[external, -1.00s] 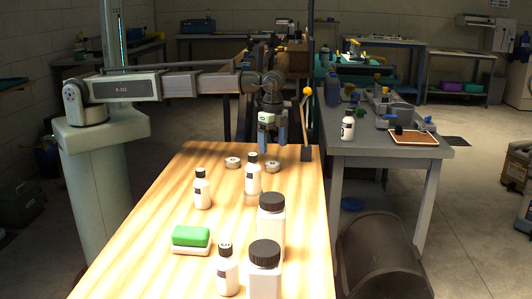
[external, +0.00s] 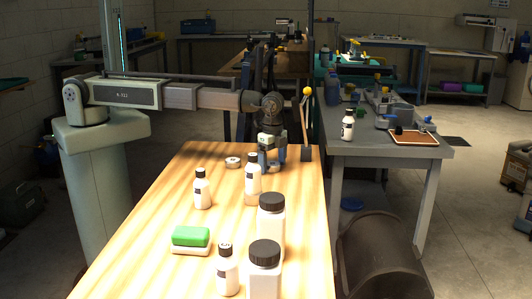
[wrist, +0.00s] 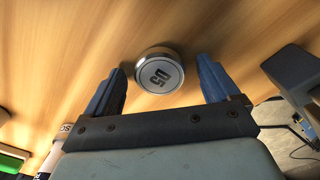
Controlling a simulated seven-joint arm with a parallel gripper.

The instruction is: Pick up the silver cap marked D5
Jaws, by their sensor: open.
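The silver cap marked D5 (wrist: 160,74) lies on the wooden table, its label reading upside down in the wrist view. It lies between and slightly beyond the tips of my gripper (wrist: 162,68). The two blue fingers are open, one on each side, with a gap to the cap on both sides.
A black-capped bottle (external: 253,183) stands close in front of my gripper. A dark post with a yellow ball (external: 307,92) rises from a block to the right. Several bottles and a green sponge (external: 191,236) are nearer the camera.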

